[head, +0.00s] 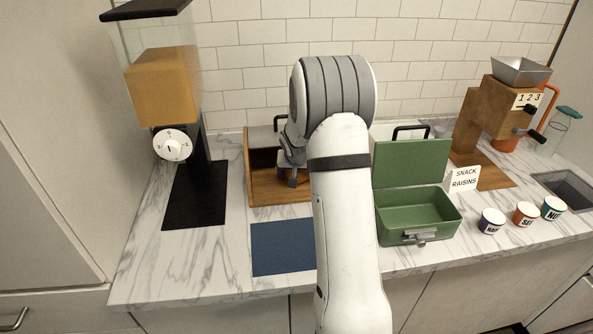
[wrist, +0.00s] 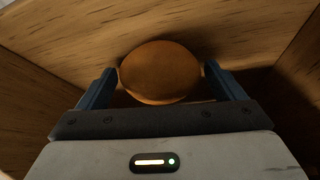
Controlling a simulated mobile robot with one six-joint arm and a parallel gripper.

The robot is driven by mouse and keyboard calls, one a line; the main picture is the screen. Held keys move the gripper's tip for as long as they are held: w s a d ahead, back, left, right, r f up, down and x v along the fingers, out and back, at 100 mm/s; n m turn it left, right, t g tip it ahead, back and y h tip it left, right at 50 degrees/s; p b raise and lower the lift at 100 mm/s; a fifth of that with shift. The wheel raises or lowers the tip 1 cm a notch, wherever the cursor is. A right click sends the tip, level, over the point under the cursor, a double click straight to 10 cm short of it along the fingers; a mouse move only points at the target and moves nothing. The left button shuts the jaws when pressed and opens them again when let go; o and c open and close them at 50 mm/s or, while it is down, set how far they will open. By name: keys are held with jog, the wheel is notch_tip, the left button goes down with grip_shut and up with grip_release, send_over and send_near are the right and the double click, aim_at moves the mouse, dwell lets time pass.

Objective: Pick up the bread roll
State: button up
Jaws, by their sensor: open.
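The bread roll (wrist: 160,72) is a round, orange-brown shape inside a wooden box in the wrist view. My gripper (wrist: 162,82) is open, with one blue finger on each side of the roll. The left finger looks very near the roll and the right finger has a small gap; I cannot tell whether either touches. In the head view my gripper (head: 292,180) reaches into the open wooden box (head: 265,180) against the back wall. The roll is hidden there behind my arm.
The box's wooden walls (wrist: 30,100) are close around my gripper. An open green lunchbox (head: 415,217) stands to the right, with a snack raisins card (head: 464,178) and several small cups (head: 491,221). A blue mat (head: 283,248) lies in front. A dispenser (head: 165,90) stands left.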

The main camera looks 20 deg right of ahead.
jog(key=shift+w+d+f, duration=0.1)
jog(key=shift+w+f, duration=0.05)
jog(key=shift+f, duration=0.15)
jog(key=c, duration=1.1)
